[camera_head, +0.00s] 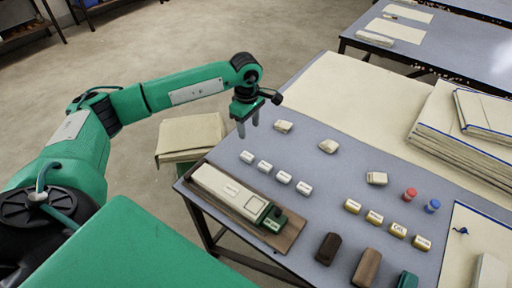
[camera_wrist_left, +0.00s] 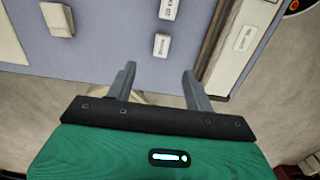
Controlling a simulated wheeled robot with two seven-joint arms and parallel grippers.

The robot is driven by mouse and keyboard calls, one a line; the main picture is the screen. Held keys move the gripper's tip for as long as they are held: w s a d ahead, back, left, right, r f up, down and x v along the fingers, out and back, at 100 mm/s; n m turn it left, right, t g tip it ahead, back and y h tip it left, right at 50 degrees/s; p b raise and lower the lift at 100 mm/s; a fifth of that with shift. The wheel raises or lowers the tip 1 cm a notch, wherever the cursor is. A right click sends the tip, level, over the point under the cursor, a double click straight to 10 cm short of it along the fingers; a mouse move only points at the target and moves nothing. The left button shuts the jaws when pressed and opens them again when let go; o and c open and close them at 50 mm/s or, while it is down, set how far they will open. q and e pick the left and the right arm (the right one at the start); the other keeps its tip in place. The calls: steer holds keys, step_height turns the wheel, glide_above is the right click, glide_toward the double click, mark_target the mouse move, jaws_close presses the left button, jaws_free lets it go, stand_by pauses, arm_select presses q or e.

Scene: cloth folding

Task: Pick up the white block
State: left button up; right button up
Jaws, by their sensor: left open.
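Several small white blocks with dark print lie in a slanting row on the grey table; the nearest to my left gripper is the white block (camera_head: 247,157) at the row's far left end. My left gripper (camera_head: 248,126) hangs over the table's left corner, fingers down, apart and empty, above and beyond that block. In the left wrist view the open fingers (camera_wrist_left: 158,68) point toward a white block (camera_wrist_left: 161,46), with another white block (camera_wrist_left: 169,9) behind it. The fingers touch neither. I cannot tell which white block the task names. My right gripper is out of view.
Larger cream blocks (camera_head: 328,146) lie behind the row. A long white box (camera_head: 225,187) on a brown board (camera_head: 290,234) lies in front. Gold-banded blocks (camera_head: 374,217), a red bottle (camera_head: 409,194) and a blue bottle (camera_head: 432,206) stand right.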

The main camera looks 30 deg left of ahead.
arm_select(q)
glide_toward(247, 155)
steer(key=shift+s+d+p, duration=0.1)
steer(key=shift+d+p, duration=0.1)
steer(key=shift+p, duration=0.15)
step_height(247, 155, down, 3)
steer(key=shift+r, duration=0.15)
steer(key=shift+f, duration=0.5)
step_height(247, 155, down, 2)
steer(key=shift+f+p, duration=0.1)
steer(key=shift+p, duration=0.55)
step_height(247, 155, down, 2)
steer(key=shift+f, duration=0.4)
steer(key=c, duration=1)
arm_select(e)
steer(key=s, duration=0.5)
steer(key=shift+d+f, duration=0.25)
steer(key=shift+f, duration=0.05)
